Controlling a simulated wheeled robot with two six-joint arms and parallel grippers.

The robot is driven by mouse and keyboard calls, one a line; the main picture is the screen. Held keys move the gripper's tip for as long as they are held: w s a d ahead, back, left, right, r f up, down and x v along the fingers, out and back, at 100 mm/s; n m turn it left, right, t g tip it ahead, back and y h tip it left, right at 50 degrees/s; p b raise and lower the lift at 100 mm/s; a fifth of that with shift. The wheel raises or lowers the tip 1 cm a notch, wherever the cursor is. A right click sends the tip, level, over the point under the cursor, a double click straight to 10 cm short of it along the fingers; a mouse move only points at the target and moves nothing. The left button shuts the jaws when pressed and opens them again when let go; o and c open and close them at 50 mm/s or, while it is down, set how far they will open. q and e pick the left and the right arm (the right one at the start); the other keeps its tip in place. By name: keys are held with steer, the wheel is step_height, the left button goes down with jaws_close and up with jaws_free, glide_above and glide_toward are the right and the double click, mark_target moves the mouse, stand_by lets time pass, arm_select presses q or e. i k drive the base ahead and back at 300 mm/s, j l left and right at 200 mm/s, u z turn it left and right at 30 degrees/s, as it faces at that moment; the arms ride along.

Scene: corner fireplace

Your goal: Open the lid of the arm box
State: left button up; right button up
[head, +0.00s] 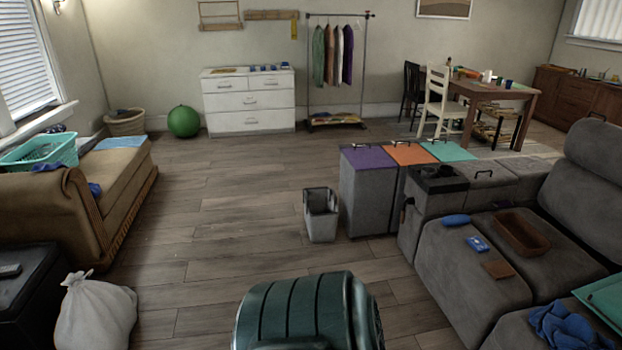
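A grey sofa (459,262) stands at the right. At its far left end is a box-shaped arm (422,208) with a dark top (440,184). Neither of my grippers is in view.
Bins with purple (367,158), orange (409,153) and teal (447,150) lids stand behind the sofa arm. An open grey bin (320,215) stands left of them. A brown tray (522,233) lies on the seat. The wooden floor (230,215) left of the bin is clear.

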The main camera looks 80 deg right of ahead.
mark_target(481, 169)
steer(key=z, duration=3.9)
